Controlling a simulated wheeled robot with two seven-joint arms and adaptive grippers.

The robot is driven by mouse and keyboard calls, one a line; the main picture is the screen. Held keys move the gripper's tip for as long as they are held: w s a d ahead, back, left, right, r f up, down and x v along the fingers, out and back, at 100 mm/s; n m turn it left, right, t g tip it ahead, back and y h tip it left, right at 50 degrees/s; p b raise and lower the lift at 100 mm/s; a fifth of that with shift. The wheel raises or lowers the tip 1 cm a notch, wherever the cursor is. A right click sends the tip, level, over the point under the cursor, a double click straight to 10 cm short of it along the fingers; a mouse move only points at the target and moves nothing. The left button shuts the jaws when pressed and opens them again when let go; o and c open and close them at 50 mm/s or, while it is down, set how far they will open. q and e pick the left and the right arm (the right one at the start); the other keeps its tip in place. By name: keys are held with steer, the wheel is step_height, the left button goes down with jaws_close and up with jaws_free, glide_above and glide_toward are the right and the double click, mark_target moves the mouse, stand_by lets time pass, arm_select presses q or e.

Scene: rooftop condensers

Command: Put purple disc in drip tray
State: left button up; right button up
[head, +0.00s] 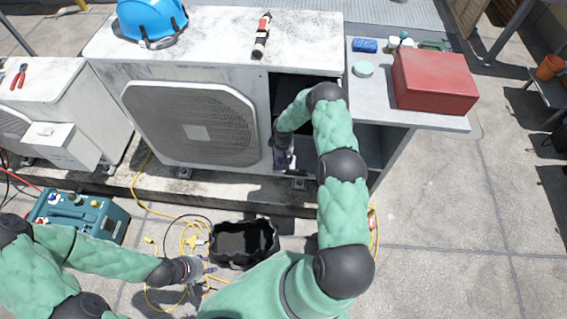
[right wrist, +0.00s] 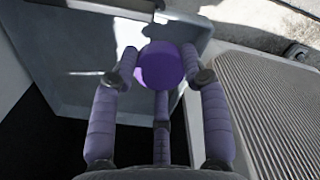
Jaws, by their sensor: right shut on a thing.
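The purple disc (right wrist: 160,66) is between the fingertips of my right gripper (right wrist: 160,74) in the right wrist view. That gripper is shut on it. In the head view my right gripper (head: 284,158) is low at the open bay of the condenser, partly hidden by my arm. A grey tray-like surface with a raised edge (right wrist: 85,75) lies beyond the disc; I cannot tell whether it is the drip tray. A black open tray with a wavy rim (head: 243,262) sits on the ground. My left gripper (head: 210,269) is open and empty beside it.
The condenser with its round grille (head: 190,125) stands left of the bay. A side shelf bears a red box (head: 433,80) and a pale green disc (head: 363,69). A blue helmet (head: 150,18) is on top. Yellow hoses and a teal machine (head: 80,215) are on the ground.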

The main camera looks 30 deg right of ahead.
steer(key=shift+w+d+f, duration=0.1)
steer(key=shift+w+f, duration=0.05)
steer(key=shift+f, duration=0.25)
steer(key=shift+f+b, duration=0.7)
steer(key=shift+f, duration=0.65)
steer(key=shift+f, duration=0.15)
steer(key=o, duration=1.1)
